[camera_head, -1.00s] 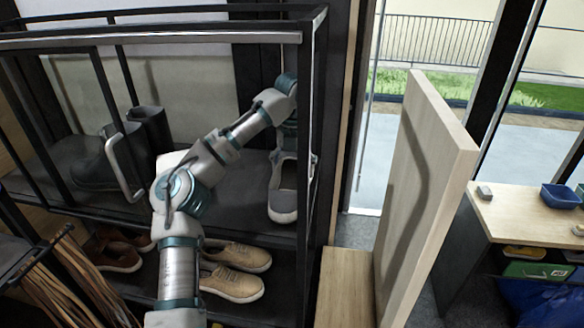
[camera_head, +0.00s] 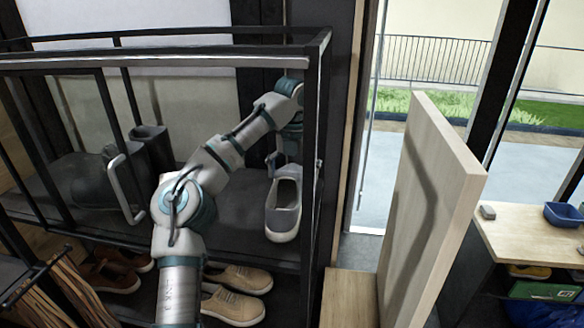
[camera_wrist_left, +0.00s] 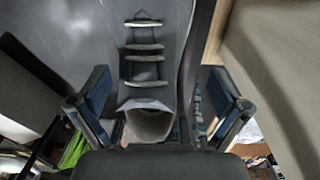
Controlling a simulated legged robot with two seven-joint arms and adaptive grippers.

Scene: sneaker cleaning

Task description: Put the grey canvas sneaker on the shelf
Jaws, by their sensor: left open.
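The grey canvas sneaker (camera_head: 284,205) stands on the upper shelf (camera_head: 235,222) of the dark rack, at its right end. Its pale toe points to the front edge. My left gripper (camera_head: 294,160) is open at the sneaker's heel end. In the left wrist view, the sneaker (camera_wrist_left: 148,62) shows its laces and opening, between the two spread fingers of my left gripper (camera_wrist_left: 158,108). Both fingers look apart from the shoe's sides, though the heel is partly hidden by the gripper body. My right gripper is in neither view.
Dark boots (camera_head: 110,175) stand further left on the same shelf. Tan shoes (camera_head: 238,280) and brown shoes (camera_head: 110,268) are on the level below. The rack's black frame post (camera_head: 310,150) is close beside my gripper. A wooden panel (camera_head: 425,210) stands to the right.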

